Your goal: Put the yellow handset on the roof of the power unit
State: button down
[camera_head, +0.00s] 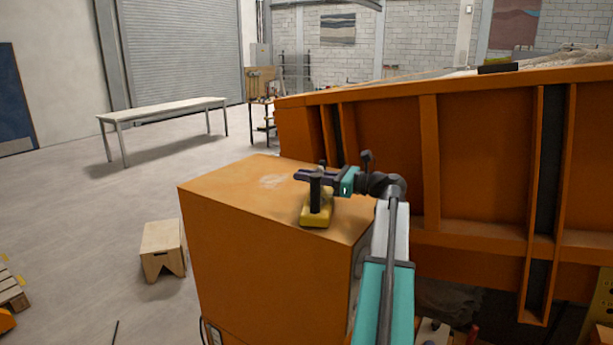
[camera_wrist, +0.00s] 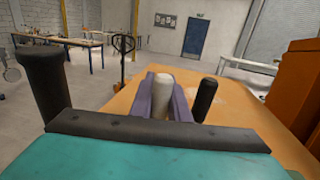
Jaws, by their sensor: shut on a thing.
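The yellow handset (camera_head: 316,216) has black sticks standing up from it and is over the right part of the power unit's roof. It looks to rest on the roof or sit just above it; I cannot tell which. The power unit (camera_head: 268,258) is an orange box with a flat top. My gripper (camera_head: 302,176) reaches in from the right above the handset. In the wrist view its purple jaws (camera_wrist: 165,85) are shut around a pale upright post (camera_wrist: 162,98), with a black stick (camera_wrist: 206,98) to its right. The handset's yellow body is hidden there.
A large orange tilting bed (camera_head: 480,160) stands close behind and right of the power unit. A small wooden stool (camera_head: 163,248) is on the floor to the left. A long bench (camera_head: 165,113) is farther back. The roof's left part is clear.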

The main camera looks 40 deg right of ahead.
jog(key=shift+f, duration=0.4)
jog(key=c, duration=1.6)
grip_release()
jog(key=shift+s+d, duration=0.1)
jog(key=shift+s, duration=0.1)
jog(key=b+v, duration=0.4)
jog(key=v, duration=0.9)
jog(key=shift+s+d, duration=0.1)
jog(key=shift+s, duration=0.15)
